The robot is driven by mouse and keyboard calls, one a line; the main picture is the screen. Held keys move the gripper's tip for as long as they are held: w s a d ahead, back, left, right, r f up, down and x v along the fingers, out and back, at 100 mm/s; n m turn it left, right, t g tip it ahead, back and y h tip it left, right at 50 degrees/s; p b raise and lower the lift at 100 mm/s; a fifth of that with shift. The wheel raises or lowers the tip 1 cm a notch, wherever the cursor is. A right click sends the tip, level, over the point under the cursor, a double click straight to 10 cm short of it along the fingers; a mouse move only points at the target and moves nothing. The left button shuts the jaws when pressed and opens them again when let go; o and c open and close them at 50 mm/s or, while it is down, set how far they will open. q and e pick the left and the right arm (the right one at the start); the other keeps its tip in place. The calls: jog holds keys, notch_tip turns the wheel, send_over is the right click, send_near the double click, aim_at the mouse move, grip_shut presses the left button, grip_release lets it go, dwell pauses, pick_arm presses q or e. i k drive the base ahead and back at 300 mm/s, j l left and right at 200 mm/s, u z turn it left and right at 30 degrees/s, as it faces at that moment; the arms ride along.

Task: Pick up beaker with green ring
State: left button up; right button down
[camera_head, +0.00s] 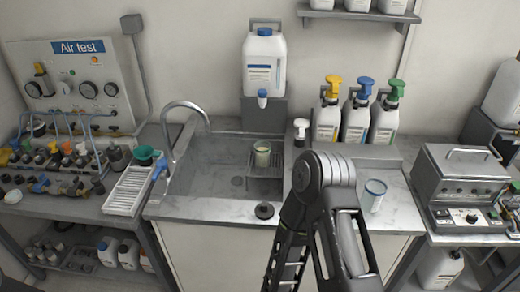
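A small clear beaker (262,155) with a yellowish-green tint stands upright on the rack in the sink, towards its back right. It looks like the beaker with the green ring, but the ring is too small to make out clearly. A second beaker (373,195) with a blue rim stands on the counter right of the sink. One of my arms rises from the bottom centre, its bent joint in front of the sink's right edge. Neither gripper's fingertips can be made out in this view.
The sink (205,180) has a curved tap (185,106) at its left and a black round knob (264,210) on its front rim. Several pump bottles (357,120) stand behind the counter. A grey machine (463,187) stands at the right. A white ribbed tray (130,190) lies left of the sink.

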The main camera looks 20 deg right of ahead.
aim_at(262, 148)
jog(key=i+l, duration=0.1)
jog(key=i, duration=0.25)
jog(key=i+l, duration=0.1)
jog(key=i, duration=0.2)
jog(key=z, duration=1.75)
